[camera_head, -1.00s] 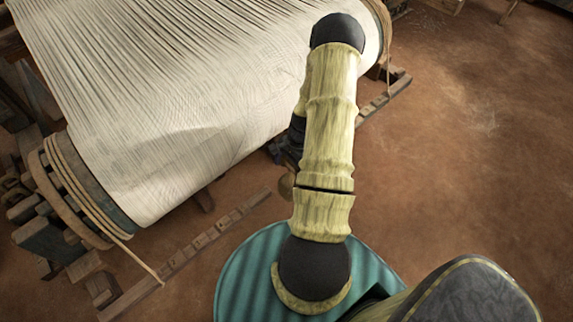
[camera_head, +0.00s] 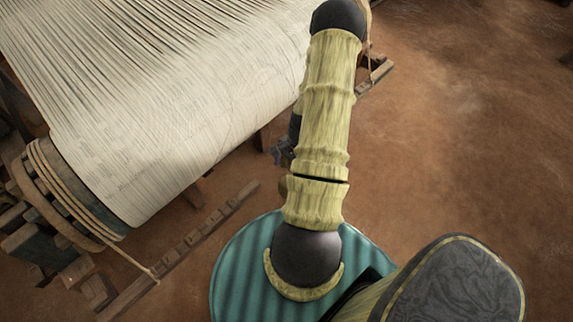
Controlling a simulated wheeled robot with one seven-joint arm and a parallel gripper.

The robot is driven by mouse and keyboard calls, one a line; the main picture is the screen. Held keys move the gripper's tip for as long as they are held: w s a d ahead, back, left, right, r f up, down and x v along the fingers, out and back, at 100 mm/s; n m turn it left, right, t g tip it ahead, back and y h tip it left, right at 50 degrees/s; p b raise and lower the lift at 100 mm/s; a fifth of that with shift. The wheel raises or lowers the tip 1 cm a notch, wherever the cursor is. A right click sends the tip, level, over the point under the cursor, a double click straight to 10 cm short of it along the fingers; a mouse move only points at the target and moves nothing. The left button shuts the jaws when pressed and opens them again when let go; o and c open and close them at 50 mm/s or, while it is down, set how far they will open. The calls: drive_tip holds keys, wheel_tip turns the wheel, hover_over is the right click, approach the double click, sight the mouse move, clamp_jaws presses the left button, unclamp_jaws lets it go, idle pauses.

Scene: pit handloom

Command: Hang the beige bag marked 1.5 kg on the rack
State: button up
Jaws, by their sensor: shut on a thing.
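My gripper (camera_head: 285,152) shows only as a small dark part at the left edge of my arm, which hides most of it. I see no rack in this view.
A loom with a wide sheet of pale warp threads (camera_head: 170,90) fills the upper left. A roped roller end (camera_head: 62,190) and a notched wooden bar (camera_head: 195,240) lie on its near side. The brown earth floor (camera_head: 470,150) at right is mostly clear.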

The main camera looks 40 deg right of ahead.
drive_tip(key=shift+s+d+r, duration=0.1)
drive_tip(key=shift+s+r, duration=0.15)
drive_tip(key=shift+s, duration=0.75)
drive_tip(key=shift+w, duration=0.1)
idle(0.7)
drive_tip(key=shift+w+a+f, duration=0.1)
drive_tip(key=shift+a, duration=0.3)
drive_tip(key=a+f+n+g+b, duration=0.1)
drive_tip(key=a+n, duration=0.3)
drive_tip(key=a, duration=0.6)
drive_tip(key=a+f+n+g+h+b, duration=0.1)
drive_tip(key=a+n+b, duration=0.3)
drive_tip(key=a, duration=0.7)
drive_tip(key=shift+s+f+n, duration=0.3)
drive_tip(key=shift+f+n, duration=0.4)
drive_tip(key=shift+n, duration=0.1)
